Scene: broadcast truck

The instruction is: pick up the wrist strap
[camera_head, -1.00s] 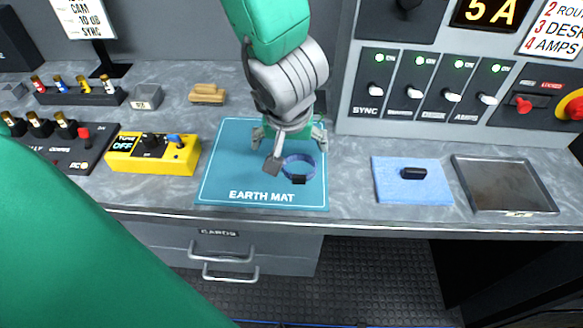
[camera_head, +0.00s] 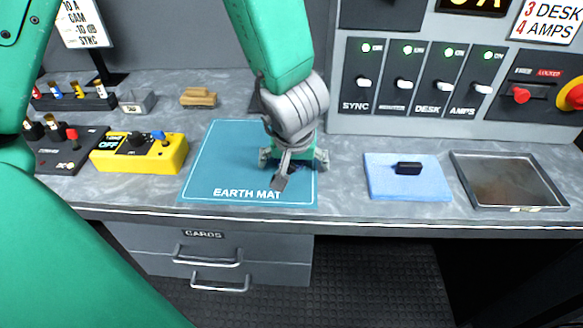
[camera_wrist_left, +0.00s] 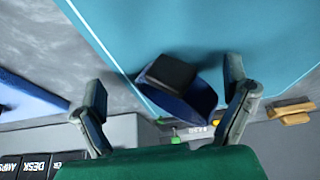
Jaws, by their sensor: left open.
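The wrist strap (camera_wrist_left: 200,98) is a dark blue band with a black block on it. It lies on the teal earth mat (camera_head: 225,150). In the head view my left gripper hides most or all of it. My left gripper (camera_head: 293,160) is low over the right part of the mat, pointing down. In the left wrist view the open fingers of the left gripper (camera_wrist_left: 165,88) stand on either side of the strap, with gaps between. I cannot tell whether either finger touches the mat. My right gripper is not in view.
A blue pad (camera_head: 385,185) with a black block and a metal tray (camera_head: 555,195) lie to the right. A yellow box (camera_head: 120,163) stands left of the mat. Wooden pieces (camera_head: 198,97) lie behind it. The switch panel (camera_head: 345,122) rises behind on the right.

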